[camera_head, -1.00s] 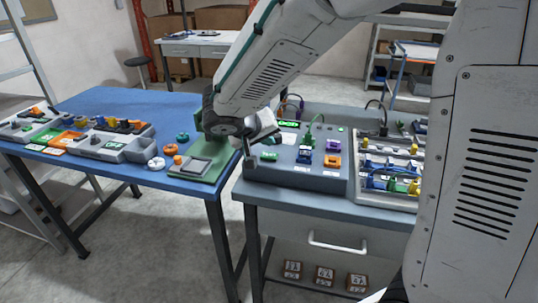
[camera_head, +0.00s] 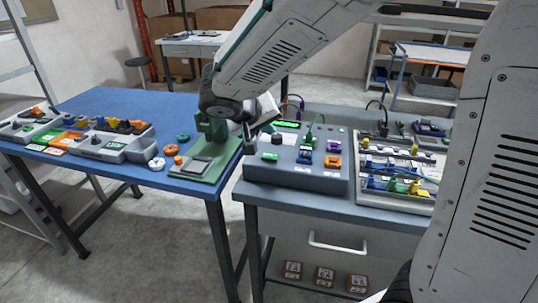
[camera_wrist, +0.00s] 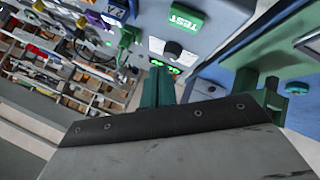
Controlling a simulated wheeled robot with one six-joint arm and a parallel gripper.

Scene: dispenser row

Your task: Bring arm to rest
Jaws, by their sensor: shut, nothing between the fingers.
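My gripper (camera_head: 249,146) hangs at the end of my bent arm, near the left side of the grey test console (camera_head: 290,177). In the head view its small fingertips are partly hidden by the wrist. In the wrist view the teal fingers of my gripper (camera_wrist: 158,88) are together, with nothing between them. They appear in front of the console's black knob (camera_wrist: 172,50) and green TEST label (camera_wrist: 187,17). Whether the tips touch anything is hard to tell, but they look clear of the console.
A green stand (camera_head: 206,160) is close left of my gripper on the blue table (camera_head: 120,98). Colored rings (camera_head: 183,138) and grey parts bins (camera_head: 100,145) lie farther left. A rack of colored plugs (camera_head: 398,180) is right of the console. Floor shows between the tables.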

